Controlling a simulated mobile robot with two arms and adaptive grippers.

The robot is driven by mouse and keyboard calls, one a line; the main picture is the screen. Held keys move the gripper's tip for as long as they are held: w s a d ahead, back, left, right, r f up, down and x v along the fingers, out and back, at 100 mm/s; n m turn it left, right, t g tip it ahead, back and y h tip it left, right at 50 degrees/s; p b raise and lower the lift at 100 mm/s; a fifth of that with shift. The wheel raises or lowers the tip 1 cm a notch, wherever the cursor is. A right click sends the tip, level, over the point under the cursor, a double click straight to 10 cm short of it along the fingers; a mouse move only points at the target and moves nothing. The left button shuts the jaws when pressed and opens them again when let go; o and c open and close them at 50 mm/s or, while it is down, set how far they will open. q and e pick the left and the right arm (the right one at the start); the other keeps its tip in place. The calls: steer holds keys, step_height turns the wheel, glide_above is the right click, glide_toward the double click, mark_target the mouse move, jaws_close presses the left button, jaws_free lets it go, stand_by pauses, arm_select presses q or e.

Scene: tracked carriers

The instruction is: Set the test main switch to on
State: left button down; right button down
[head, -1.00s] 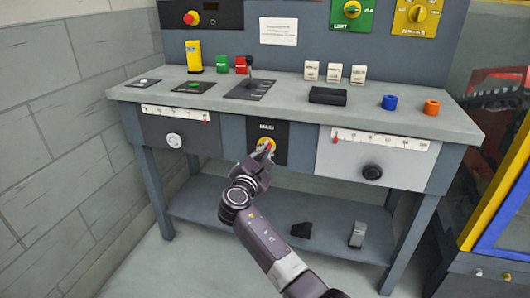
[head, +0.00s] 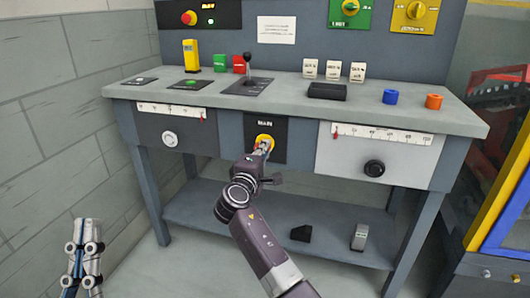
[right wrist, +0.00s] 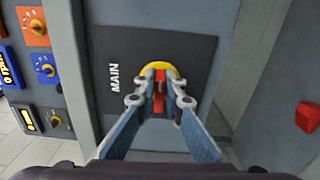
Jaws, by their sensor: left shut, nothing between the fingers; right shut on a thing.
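The main switch (head: 264,140) is a yellow round base with a red handle, on a black plate marked MAIN (head: 280,128) on the bench front. In the right wrist view the red handle (right wrist: 159,90) lies between the fingers, with the yellow base (right wrist: 155,66) behind it. My right gripper (head: 262,150) is shut on the red handle; it also shows in the right wrist view (right wrist: 159,84). It hides much of the switch in the head view. My left gripper (head: 84,230) is shut and empty at the lower left, well away from the bench.
The bench top (head: 300,100) overhangs the switch. A dark drawer front (head: 170,145) is to its left and a light one (head: 350,155) to its right. A lower shelf (head: 210,215) carries two small blocks. Open floor lies in front.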

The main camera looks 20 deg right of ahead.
arm_select(q)
steer(key=shift+s+a+r+t, duration=0.1)
steer(key=shift+s+r+t, duration=0.3)
steer(key=shift+s+r, duration=0.25)
arm_select(e)
steer(key=shift+f, duration=0.1)
steer(key=c, duration=2)
jaws_free()
steer(key=shift+c, duration=0.2)
steer(key=shift+s+a, duration=0.1)
steer(key=v, duration=0.7)
steer(key=shift+s+a, duration=0.1)
steer(key=shift+s, duration=0.05)
